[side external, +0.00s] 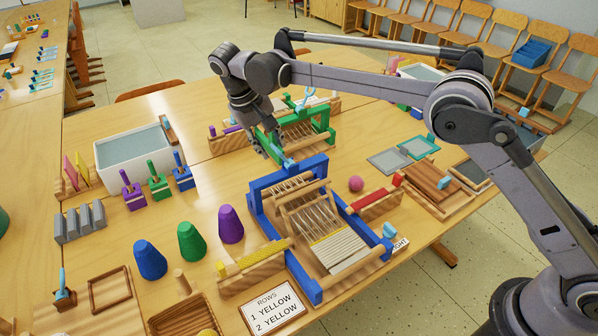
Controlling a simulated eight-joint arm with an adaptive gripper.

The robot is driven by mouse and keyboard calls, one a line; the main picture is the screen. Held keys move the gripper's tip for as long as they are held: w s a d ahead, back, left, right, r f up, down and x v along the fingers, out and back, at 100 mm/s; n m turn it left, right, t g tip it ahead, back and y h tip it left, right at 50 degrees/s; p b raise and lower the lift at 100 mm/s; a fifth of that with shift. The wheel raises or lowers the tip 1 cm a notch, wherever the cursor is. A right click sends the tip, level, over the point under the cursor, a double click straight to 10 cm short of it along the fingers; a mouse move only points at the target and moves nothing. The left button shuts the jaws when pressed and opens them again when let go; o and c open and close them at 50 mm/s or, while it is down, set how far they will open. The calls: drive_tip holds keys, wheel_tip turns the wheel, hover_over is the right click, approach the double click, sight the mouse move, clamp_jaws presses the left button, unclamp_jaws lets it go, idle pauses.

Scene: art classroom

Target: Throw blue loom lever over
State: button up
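The blue loom (258,205) stands in the middle of the table, with pale threads and a partly woven cloth with a yellow row. A small light blue piece (290,163), which looks like its lever, shows at the top of the blue frame. My gripper (273,150) points down just behind and above the frame's top bar, close to this piece. I cannot tell whether it touches it. The fingers are dark and small here, and their gap is unclear. Another light blue knob (389,231) is at the loom's front right corner.
A green loom (325,118) stands close behind my gripper. Purple, green and blue cones (191,242) stand left of the blue loom. A pink ball (356,184) and a red shuttle (375,198) on wood lie to its right. A card (273,305) reads yellow rows.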

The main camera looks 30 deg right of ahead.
drive_tip(key=v, duration=0.7)
idle(0.4)
wheel_tip(320, 180, up, 6)
drive_tip(key=t+y, duration=0.1)
drive_tip(key=y, duration=0.1)
hover_over(291, 163)
drive_tip(key=s+d+r+t, duration=0.2)
drive_tip(key=s+d, duration=0.5)
drive_tip(key=s+d+f+t+y, duration=0.1)
drive_tip(key=s+d+f, duration=0.3)
drive_tip(key=s, duration=0.5)
drive_tip(key=s+d+f+t, duration=0.3)
drive_tip(key=s+f, duration=0.3)
drive_tip(key=s, duration=0.4)
drive_tip(key=shift+d+f+y, duration=0.35)
drive_tip(key=shift+d+y, duration=0.05)
drive_tip(key=shift+d, duration=0.2)
